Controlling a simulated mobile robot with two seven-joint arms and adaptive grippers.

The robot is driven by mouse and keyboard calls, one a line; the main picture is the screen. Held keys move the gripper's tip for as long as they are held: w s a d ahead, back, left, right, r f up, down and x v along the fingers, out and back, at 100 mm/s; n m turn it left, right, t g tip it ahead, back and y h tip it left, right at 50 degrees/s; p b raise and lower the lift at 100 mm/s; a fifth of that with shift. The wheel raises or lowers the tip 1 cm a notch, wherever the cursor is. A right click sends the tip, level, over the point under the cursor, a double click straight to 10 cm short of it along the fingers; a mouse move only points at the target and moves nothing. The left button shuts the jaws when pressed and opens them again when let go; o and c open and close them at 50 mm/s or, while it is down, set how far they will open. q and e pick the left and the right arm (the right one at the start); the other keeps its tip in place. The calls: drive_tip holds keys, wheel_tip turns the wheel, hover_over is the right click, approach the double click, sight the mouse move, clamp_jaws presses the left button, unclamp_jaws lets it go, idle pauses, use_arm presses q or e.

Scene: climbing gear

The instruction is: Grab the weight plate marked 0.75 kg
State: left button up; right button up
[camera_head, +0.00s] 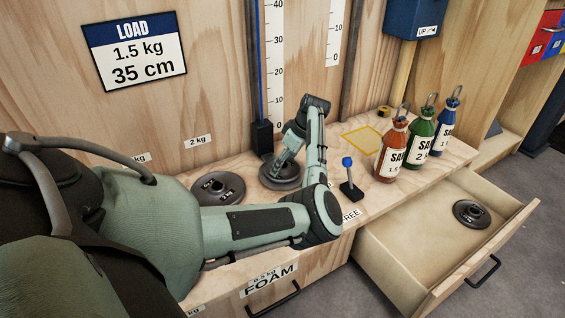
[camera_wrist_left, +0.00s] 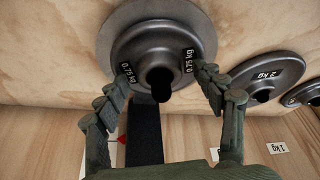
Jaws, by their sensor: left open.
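The weight plate marked 0.75 kg (camera_wrist_left: 150,28) is a dark grey disc with two "0.75 kg" labels and a dark knob at its middle. My right gripper is not in view.
Another plate (camera_head: 218,187) lies left on the bench; the wrist view shows a 2 kg plate (camera_wrist_left: 272,78). A blue-knobbed lever (camera_head: 348,178) and red (camera_head: 391,153), green (camera_head: 421,140) and blue (camera_head: 447,123) bags stand right. An open drawer (camera_head: 410,235) holds a plate (camera_head: 471,213).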

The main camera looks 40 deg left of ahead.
use_arm(q)
drive_tip(key=shift+c, duration=0.6)
clamp_jaws()
drive_tip(key=shift+r, duration=0.15)
